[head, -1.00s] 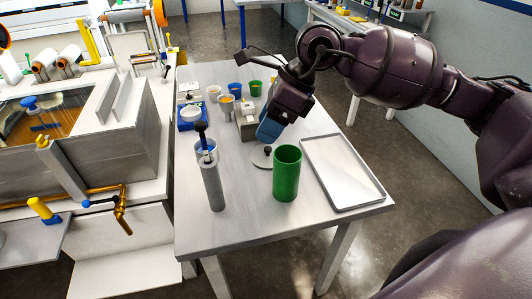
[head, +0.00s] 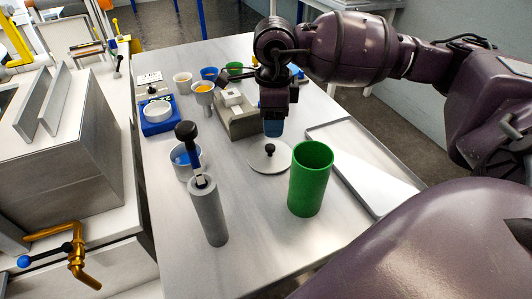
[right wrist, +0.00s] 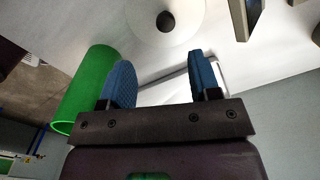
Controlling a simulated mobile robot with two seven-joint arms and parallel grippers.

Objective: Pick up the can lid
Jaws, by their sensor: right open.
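The can lid (head: 262,163) is a pale round disc with a dark knob (head: 270,149), lying flat on the table behind and left of the green can. It also shows at the top of the right wrist view (right wrist: 185,30), with its dark knob. My right gripper (head: 273,128) has blue fingers and hangs just above and behind the lid, apart from the knob. In the right wrist view its two blue fingers (right wrist: 160,82) are spread with nothing between them. The green can (head: 310,180) stands upright and open-topped. My left gripper is out of view.
A metal tray (head: 345,135) lies right of the green can. A grey cylinder (head: 208,210) with a black-handled tool stands at the front left. A blue scale (head: 160,127), several cups and a grey block (head: 238,122) are further back.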

